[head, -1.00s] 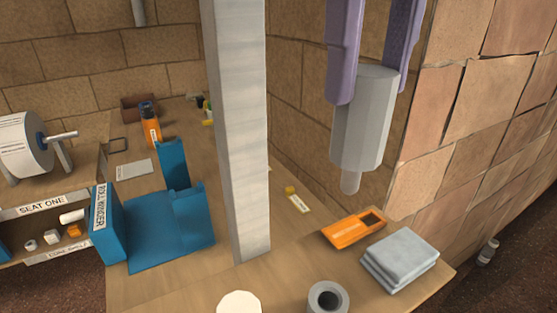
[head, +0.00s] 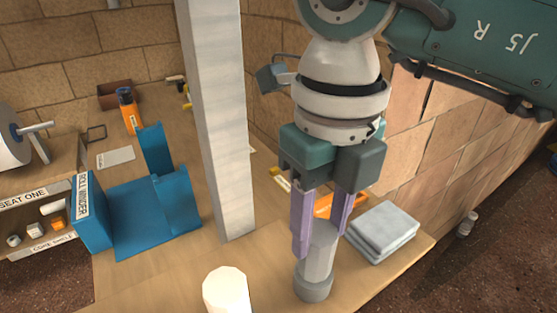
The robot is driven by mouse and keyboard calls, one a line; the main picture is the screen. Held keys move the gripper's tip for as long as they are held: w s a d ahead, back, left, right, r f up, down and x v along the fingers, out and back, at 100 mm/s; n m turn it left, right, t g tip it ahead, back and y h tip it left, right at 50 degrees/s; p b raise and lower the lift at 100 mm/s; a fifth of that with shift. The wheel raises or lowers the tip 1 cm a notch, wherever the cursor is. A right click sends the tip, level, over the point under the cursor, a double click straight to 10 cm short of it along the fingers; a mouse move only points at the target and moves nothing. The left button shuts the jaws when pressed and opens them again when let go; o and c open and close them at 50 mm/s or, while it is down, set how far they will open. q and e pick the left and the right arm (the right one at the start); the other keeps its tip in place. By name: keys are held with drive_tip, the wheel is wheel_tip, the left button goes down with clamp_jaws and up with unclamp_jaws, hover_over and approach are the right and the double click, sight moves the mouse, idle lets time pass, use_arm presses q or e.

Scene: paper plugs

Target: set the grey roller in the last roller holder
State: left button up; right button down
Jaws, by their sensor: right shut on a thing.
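My right gripper (head: 321,238) points down at the front of the table, with its purple fingers shut on the grey roller (head: 318,262). The roller is a pale grey faceted cylinder and stands about upright. Its lower end meets the darker grey ring-shaped holder (head: 312,287) on the table. The roller's thin end pin is hidden, so it looks to be inside the holder's hole, but I cannot tell how deep. My left gripper is not in view.
A white cylinder (head: 226,290) stands just left of the holder. Folded grey cloths (head: 383,232) and an orange item (head: 323,207) lie close by on the right. A pale post (head: 217,120) rises behind. The blue roll winder (head: 150,215) stands to the left.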

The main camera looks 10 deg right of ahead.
drive_tip(key=shift+f, duration=0.2)
drive_tip(key=shift+c, duration=1.7)
unclamp_jaws()
drive_tip(key=shift+r, duration=0.15)
